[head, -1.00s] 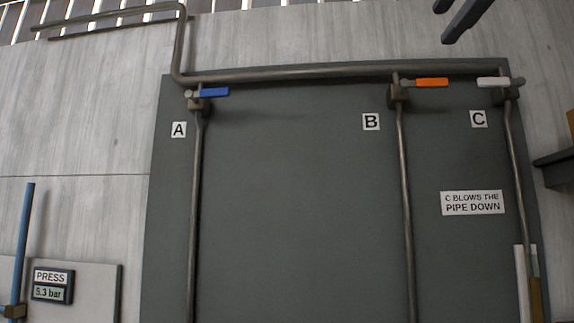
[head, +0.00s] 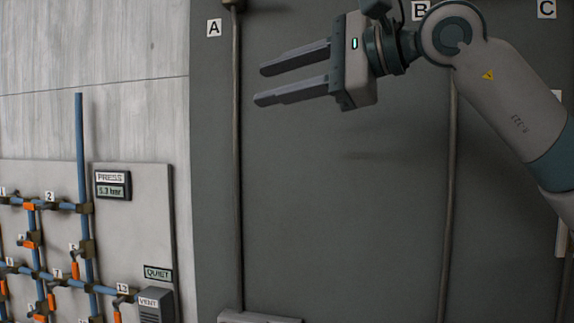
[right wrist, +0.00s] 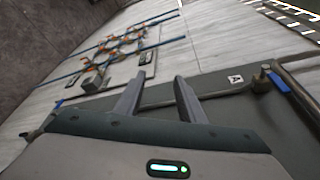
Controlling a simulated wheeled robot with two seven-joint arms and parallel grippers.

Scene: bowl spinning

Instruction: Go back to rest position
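My right gripper (head: 262,85) is in the upper middle of the head view, its arm coming in from the right. Its two grey fingers point left and stand apart with nothing between them. They appear in front of the dark panel (head: 330,220), and no contact shows. The right wrist view shows the same spread, empty fingers (right wrist: 159,75). My left gripper is in neither view.
Vertical pipes (head: 237,160) run down the dark panel under labels A (head: 214,28) and B (head: 420,10). At left, a board (head: 130,230) carries blue pipes, orange valve handles, a PRESS display (head: 113,185) and a VENT box (head: 152,304). A blue handle (right wrist: 277,82) shows in the wrist view.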

